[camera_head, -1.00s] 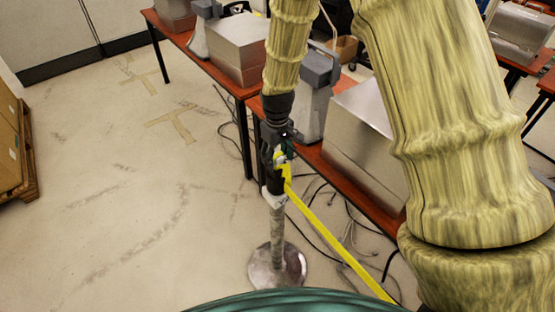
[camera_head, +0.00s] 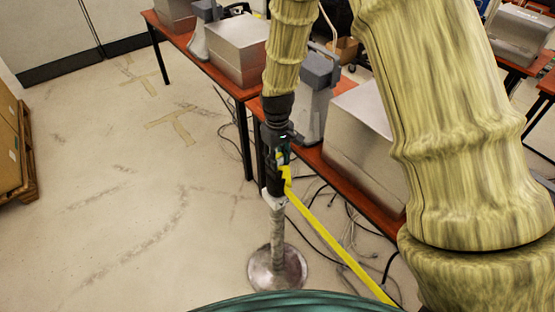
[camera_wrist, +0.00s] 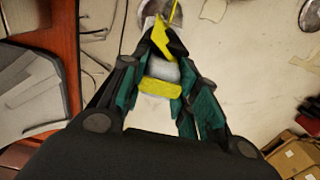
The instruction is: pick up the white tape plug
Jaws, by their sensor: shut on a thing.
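The white tape plug (camera_wrist: 163,70) sits between my fingers in the wrist view, with a yellow band (camera_wrist: 160,88) on its near side. My gripper (camera_wrist: 162,76) is shut on it, a teal finger pad on each side. In the head view my gripper (camera_head: 278,150) is at the top of a stanchion post (camera_head: 277,228), and the plug is mostly hidden there. The post has a black head (camera_head: 276,181) and a round metal base. I cannot tell whether the plug is still seated in the head.
Yellow tape (camera_head: 335,245) runs from the post head down to the lower right. Red-brown tables (camera_head: 222,78) with metal boxes (camera_head: 238,52) stand close on the right of the post. Cables lie on the floor beneath. The floor to the left is clear, up to cartons on a pallet.

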